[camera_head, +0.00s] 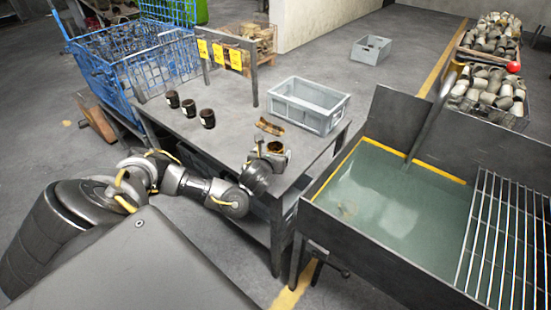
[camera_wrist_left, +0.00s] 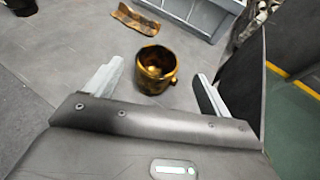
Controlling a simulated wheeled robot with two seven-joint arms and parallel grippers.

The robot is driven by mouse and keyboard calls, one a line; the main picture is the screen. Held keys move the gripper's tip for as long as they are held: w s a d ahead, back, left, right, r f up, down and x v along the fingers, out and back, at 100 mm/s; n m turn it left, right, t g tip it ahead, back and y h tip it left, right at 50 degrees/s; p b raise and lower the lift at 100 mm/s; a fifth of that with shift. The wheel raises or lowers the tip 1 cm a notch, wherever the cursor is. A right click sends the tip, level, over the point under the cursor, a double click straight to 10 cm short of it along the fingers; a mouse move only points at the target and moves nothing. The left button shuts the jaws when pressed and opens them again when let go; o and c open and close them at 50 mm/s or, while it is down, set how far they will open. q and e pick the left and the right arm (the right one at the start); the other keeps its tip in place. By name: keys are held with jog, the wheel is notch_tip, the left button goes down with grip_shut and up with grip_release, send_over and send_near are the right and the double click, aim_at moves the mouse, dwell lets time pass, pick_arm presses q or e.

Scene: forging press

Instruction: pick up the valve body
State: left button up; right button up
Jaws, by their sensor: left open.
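The valve body appears to be the brass-coloured, cup-shaped part (camera_wrist_left: 155,70) standing upright on the grey table, with a dark hollow top. In the head view only its upper part (camera_head: 276,147) shows beside my left gripper, which partly hides it. My left gripper (camera_head: 268,157) is at the table's near edge. In the left wrist view its two fingers (camera_wrist_left: 157,80) are spread wide and empty. The valve body is in line with the gap between them, slightly beyond, with visible space on both sides. My right gripper does not show.
The table (camera_head: 230,88) also holds a curved brass piece (camera_head: 270,127), a grey crate (camera_head: 308,105) and several dark cups, one of them nearest (camera_head: 207,118). A tank of greenish liquid (camera_head: 390,200) stands to the right. A blue wire cart (camera_head: 130,50) is behind left.

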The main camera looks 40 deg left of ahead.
aim_at(277, 145)
pick_arm(q)
jog(key=shift+w+a+f, duration=0.25)
jog(key=shift+w+f, duration=0.05)
jog(key=shift+w, duration=0.25)
jog(key=shift+w+a+f, duration=0.1)
jog(key=shift+w, duration=0.15)
jog(key=shift+w+a, duration=0.1)
jog(key=shift+a, duration=0.05)
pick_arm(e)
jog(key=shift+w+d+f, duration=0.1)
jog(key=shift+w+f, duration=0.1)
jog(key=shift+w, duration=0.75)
pick_arm(q)
jog(key=shift+w, duration=0.1)
jog(key=shift+w+a+f, duration=0.15)
jog(key=shift+w+a, duration=0.05)
jog(key=x, duration=0.3)
jog(key=shift+w+a+f+p, duration=0.15)
jog(key=shift+w+a+p, duration=0.15)
jog(key=shift+w+a+f, duration=0.1)
jog(key=shift+w+f, duration=0.1)
jog(key=shift+w, duration=0.1)
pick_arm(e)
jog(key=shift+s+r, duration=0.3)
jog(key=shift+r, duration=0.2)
